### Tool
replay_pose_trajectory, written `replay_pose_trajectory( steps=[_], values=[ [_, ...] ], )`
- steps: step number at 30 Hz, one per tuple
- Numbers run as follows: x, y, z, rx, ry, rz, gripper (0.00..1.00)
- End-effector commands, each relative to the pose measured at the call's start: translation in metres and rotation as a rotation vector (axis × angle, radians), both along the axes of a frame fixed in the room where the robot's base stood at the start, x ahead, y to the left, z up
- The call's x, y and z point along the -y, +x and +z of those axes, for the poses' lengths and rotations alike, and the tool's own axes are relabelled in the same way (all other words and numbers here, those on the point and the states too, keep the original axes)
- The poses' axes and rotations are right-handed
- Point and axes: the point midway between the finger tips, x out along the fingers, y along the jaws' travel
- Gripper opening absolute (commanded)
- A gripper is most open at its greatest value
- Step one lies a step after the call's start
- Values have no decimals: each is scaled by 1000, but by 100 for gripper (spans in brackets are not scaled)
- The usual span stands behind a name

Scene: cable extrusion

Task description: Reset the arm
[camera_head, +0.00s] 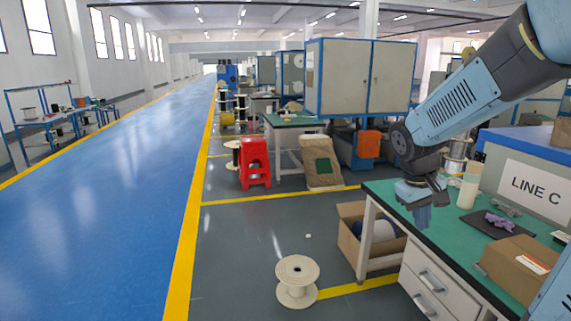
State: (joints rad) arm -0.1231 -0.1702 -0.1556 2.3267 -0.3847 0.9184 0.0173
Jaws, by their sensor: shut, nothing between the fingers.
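My arm comes in from the upper right, light blue and dark grey, and bends down at the wrist. My gripper (424,218) hangs fingers down near the left end of the green-topped workbench (400,192). It is shut and holds nothing. Its fingertips are small in this view, and I cannot tell how far they are from the bench top.
On the bench are a pale bottle (468,188), a dark tray (496,222) with purple material and a cardboard box (518,268). A "LINE C" cabinet (536,188) stands behind. A spool (297,280) and a red stool (254,163) stand on the floor. The blue aisle (110,190) is clear.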

Motion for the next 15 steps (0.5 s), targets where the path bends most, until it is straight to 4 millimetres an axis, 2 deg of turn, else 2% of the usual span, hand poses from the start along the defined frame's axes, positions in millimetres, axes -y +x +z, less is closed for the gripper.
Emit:
replay_pose_trajectory(
  steps=[6,15],
  values=[
    [-19,-37,32,121,97,-39,0],
    [-47,-89,65,277,219,-78,0]
  ],
)
